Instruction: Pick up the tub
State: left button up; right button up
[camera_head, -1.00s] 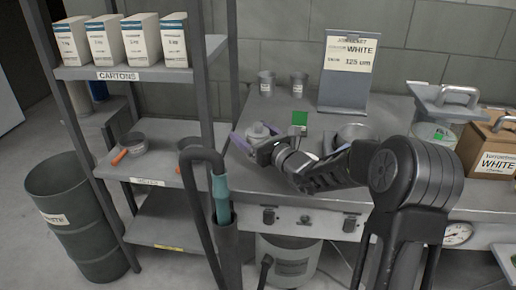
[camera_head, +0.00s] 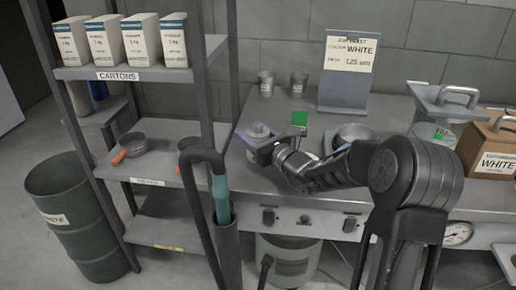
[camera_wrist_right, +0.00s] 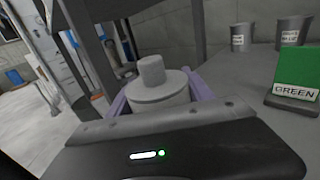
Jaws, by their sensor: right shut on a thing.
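The tub (camera_head: 258,130) is a small pale grey round container with a knob-like top, at the left end of the grey bench. It also shows in the right wrist view (camera_wrist_right: 158,92), upright between the two purple fingers. My right gripper (camera_head: 256,136) is shut on it, one finger on each side. The gripper body hides the tub's lower part, so I cannot tell whether it touches the bench. My left gripper is not in view.
A green card (camera_head: 299,119) stands just right of the tub. Two grey cups (camera_head: 298,84) and a job ticket stand (camera_head: 346,75) are behind. A metal bowl (camera_head: 352,133) is to the right. A shelf rack (camera_head: 150,160) stands close on the left.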

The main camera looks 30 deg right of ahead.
jog(key=c, duration=0.3)
notch_tip(320, 180, up, 10)
jog(key=shift+r+p, duration=0.1)
jog(key=shift+p, duration=0.65)
dwell(0.3)
